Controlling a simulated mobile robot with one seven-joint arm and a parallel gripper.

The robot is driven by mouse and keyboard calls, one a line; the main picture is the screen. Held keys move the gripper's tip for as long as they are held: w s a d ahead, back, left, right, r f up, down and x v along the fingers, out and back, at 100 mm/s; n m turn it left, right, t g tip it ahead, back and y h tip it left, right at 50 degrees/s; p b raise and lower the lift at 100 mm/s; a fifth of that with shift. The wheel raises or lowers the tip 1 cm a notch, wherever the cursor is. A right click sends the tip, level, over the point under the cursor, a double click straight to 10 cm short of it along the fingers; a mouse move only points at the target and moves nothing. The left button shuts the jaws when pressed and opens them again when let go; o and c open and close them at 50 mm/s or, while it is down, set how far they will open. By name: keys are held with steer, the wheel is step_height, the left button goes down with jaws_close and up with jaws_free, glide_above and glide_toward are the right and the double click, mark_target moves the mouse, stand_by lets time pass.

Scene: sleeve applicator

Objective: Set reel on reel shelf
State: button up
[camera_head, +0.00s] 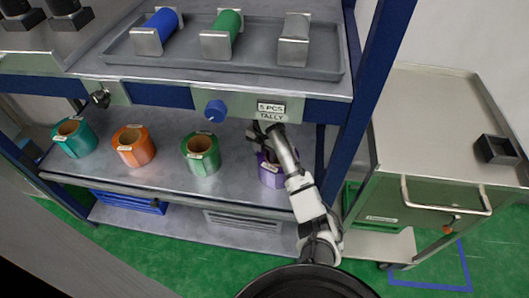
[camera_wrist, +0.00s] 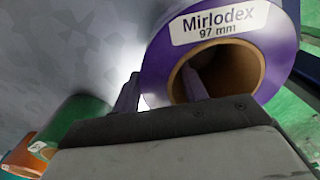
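The purple reel (camera_head: 271,172) stands at the right end of the lower shelf (camera_head: 232,190), partly hidden behind my arm in the head view. In the wrist view the reel (camera_wrist: 285,60) fills the upper right, with a brown hollow core and a label reading "Mirlodex 97 mm". My gripper (camera_wrist: 165,90) straddles the reel's wall, one finger outside it and the other inside the core. The fingers look spread wider than the wall, and I see no clear grip. In the head view the fingertips are hidden around the reel.
Teal (camera_head: 75,137), orange (camera_head: 134,146) and green (camera_head: 201,153) reels stand left on the same shelf. A grey tray (camera_head: 225,68) with rollers lies above, over a blue knob (camera_head: 215,111). A metal cart (camera_head: 440,130) with a black square holder (camera_head: 496,149) stands at right.

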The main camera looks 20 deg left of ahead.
steer(key=shift+r, duration=0.1)
step_height(320, 180, up, 12)
steer(key=p, duration=1)
steer(key=shift+p, duration=0.4)
